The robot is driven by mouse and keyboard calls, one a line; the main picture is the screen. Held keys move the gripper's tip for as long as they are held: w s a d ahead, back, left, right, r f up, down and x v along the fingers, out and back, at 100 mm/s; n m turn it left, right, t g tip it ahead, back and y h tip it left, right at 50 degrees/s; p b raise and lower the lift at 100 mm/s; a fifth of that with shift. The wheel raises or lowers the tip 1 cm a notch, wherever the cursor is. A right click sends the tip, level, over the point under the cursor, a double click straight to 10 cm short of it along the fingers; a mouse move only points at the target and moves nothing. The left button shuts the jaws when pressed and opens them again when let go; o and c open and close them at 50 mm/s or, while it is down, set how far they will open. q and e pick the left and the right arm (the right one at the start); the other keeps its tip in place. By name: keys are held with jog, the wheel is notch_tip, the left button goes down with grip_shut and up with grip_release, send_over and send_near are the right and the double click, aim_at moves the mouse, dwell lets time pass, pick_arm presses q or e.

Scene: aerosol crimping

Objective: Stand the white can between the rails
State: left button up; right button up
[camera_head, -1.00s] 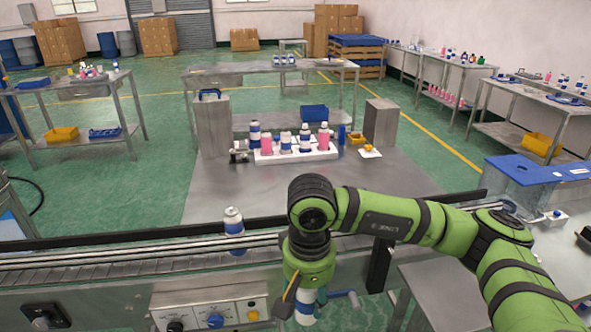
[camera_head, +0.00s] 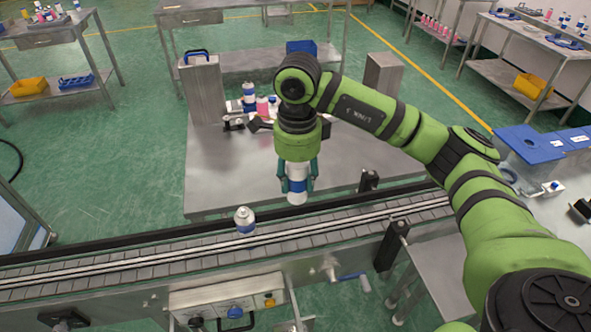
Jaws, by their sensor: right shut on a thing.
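My right gripper (camera_head: 297,186) points down and is shut on a white can (camera_head: 297,197) with a blue band. It holds the can upright in the air, in the picture just above the far side of the conveyor. The rails (camera_head: 150,263) run along the conveyor (camera_head: 60,280) from left to right. Another white and blue can (camera_head: 244,220), with a grey top, stands at the conveyor to the left of the held can. My left gripper is not in view.
A metal table (camera_head: 230,175) lies behind the conveyor, with bottles (camera_head: 249,92) partly hidden by my right arm. A dark post (camera_head: 391,245) stands at the conveyor's near side. A control box (camera_head: 225,303) sits in front. The belt right of the standing can looks clear.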

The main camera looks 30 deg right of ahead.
aim_at(298, 201)
jog(key=shift+s+f+b, duration=0.1)
jog(key=shift+f+b, duration=0.2)
jog(key=shift+f, duration=0.35)
notch_tip(298, 201, down, 2)
jog(key=shift+f+b, duration=0.1)
jog(key=shift+b, duration=0.45)
jog(key=shift+f+b, duration=0.35)
jog(key=shift+f, duration=0.25)
jog(key=shift+f+b, duration=0.6)
jog(key=shift+f, duration=0.7)
pick_arm(q)
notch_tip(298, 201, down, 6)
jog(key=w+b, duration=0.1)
jog(key=b, duration=0.1)
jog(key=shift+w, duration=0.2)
pick_arm(e)
jog(key=shift+f, duration=1.35)
pick_arm(q)
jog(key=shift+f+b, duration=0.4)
jog(key=shift+b, duration=0.15)
pick_arm(e)
jog(key=shift+f, duration=0.25)
jog(key=o, duration=1.2)
